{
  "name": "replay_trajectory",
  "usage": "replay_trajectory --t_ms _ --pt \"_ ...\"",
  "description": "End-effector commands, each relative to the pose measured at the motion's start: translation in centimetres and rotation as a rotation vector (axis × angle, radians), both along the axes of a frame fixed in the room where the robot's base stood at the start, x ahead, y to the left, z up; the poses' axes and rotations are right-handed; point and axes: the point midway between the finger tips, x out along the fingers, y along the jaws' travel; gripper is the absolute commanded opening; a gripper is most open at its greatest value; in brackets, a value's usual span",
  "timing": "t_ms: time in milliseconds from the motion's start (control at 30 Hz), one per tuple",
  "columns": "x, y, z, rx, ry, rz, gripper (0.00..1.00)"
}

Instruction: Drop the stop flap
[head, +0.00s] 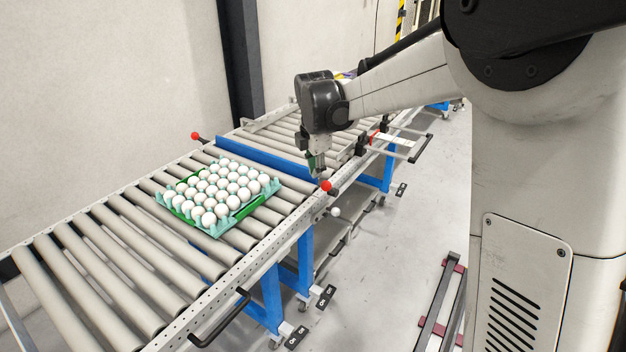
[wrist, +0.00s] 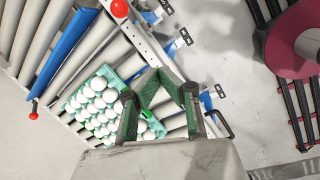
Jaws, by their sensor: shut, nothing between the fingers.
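The stop flap is a long blue bar (head: 262,156) lying across the roller conveyor, standing up above the rollers just behind the egg tray. It also shows in the wrist view (wrist: 66,48). A red ball knob (head: 326,185) is at its near right end, and another red knob (head: 195,136) is at its far end. The near knob shows at the top of the wrist view (wrist: 120,8). My gripper (head: 319,172) points down, shut and empty, just above and beside the near knob. I cannot tell whether it touches the knob. Its green-padded fingers show in the wrist view (wrist: 160,76).
A green tray (head: 219,229) full of white eggs sits on the rollers in front of the flap. A white ball knob (head: 335,211) and a black handle (head: 222,320) stick out from the conveyor's near side.

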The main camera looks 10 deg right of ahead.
Motion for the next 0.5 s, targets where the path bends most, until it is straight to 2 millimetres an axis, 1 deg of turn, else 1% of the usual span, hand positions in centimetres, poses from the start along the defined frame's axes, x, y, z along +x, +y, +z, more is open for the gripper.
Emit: replay_trajectory --t_ms 33,200,333,500 --pt "1.0 0.2 -0.8 -0.012 0.013 0.044 0.00" --pt "3.8 0.7 -3.4 -0.052 0.059 0.205 0.00" --pt "5.3 0.9 -5.2 -0.074 0.089 0.304 0.00" --pt "6.4 1.1 -6.6 -0.090 0.110 0.381 0.00"
